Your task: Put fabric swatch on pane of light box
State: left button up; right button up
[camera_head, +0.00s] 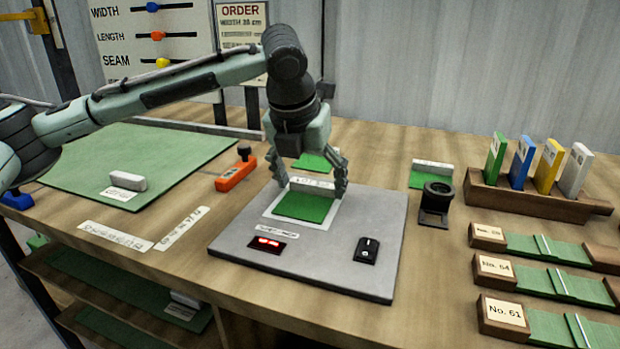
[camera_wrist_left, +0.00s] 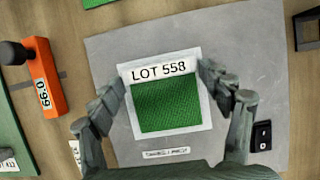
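The green fabric swatch (camera_head: 302,207), with a white bar reading LOT 558 along one edge, lies flat over the white pane (camera_head: 326,221) of the grey light box (camera_head: 335,262). In the left wrist view the swatch (camera_wrist_left: 168,107) sits inside the pane's border (camera_wrist_left: 206,118), which shows around the green. My left gripper (camera_head: 310,184) is low over the pane. Its spread fingers stand on either side of the swatch's bar, with a slim gap seen at the ends; contact is hard to judge. My right gripper is not in view.
The light box carries a red-lit display (camera_head: 267,243) and a black switch (camera_head: 366,250). An orange tool (camera_head: 235,175) and a green mat (camera_head: 140,150) lie left. A black loupe (camera_head: 435,203), another swatch (camera_head: 424,180) and a wooden card rack (camera_head: 530,200) stand right.

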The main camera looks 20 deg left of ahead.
aim_at(312, 184)
pick_arm(q)
jog(key=shift+o, duration=0.9)
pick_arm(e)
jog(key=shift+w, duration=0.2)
pick_arm(q)
jog(key=shift+r, duration=0.2)
jog(key=v, duration=0.2)
jog(key=shift+s+r, duration=0.1)
jog(key=shift+r, duration=0.3)
jog(key=v, duration=0.9)
jog(key=shift+p, duration=0.3)
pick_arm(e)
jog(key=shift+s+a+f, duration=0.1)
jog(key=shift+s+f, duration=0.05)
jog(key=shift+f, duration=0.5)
